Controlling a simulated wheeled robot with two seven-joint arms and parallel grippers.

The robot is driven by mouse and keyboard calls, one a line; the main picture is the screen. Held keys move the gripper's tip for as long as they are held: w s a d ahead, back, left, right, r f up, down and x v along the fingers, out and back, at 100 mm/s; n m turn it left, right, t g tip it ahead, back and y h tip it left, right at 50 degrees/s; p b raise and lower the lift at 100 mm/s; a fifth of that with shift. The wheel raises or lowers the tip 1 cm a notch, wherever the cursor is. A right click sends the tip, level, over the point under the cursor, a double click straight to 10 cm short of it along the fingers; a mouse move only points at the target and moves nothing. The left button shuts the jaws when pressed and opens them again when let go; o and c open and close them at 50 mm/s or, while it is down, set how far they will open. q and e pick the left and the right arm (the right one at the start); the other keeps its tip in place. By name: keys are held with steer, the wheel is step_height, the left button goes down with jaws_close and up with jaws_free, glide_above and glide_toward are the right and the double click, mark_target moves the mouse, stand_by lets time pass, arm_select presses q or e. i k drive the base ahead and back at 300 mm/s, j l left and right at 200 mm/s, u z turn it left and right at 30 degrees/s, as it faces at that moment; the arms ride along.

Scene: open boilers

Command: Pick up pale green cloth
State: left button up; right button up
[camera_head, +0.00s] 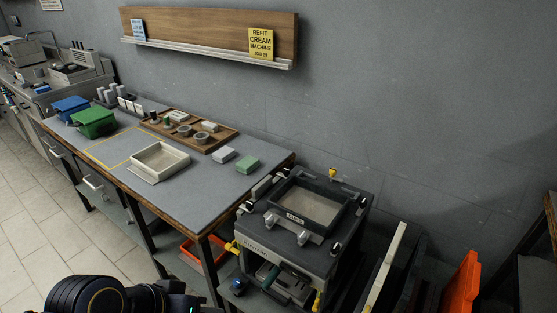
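The pale green cloth (247,164) looks like a small folded, block-shaped piece. It lies flat near the right end of the grey worktable (205,188), close to the wall side. A similar pale grey folded piece (223,154) lies just to its left, apart from it. Nothing covers the green cloth. A black part of my arm shows at the bottom left edge, well below the table. Neither of my grippers can be seen.
A cream tray (160,160) and a wooden tray (225,131) with small parts stand on the table. Green (94,122) and blue (71,108) bins stand at its left. A dark machine (300,226) adjoins the table's right end. An orange crate (189,254) sits below.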

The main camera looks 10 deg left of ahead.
mark_target(245, 166)
steer(key=j+z, duration=0.25)
steer(key=z, duration=0.2)
steer(key=j+z, duration=0.3)
steer(key=z, duration=0.15)
steer(key=j+z, duration=0.25)
steer(key=z, duration=0.2)
steer(key=k+j+z, duration=0.15)
steer(key=j, duration=0.25)
steer(key=j+z, duration=0.1)
steer(key=j, duration=0.35)
steer(key=k+j+z, duration=0.15)
steer(key=j, duration=0.25)
steer(key=k+j+z, duration=0.15)
steer(key=j, duration=0.2)
steer(key=k+j+z, duration=0.1)
steer(key=k+j, duration=0.15)
steer(key=j, duration=0.55)
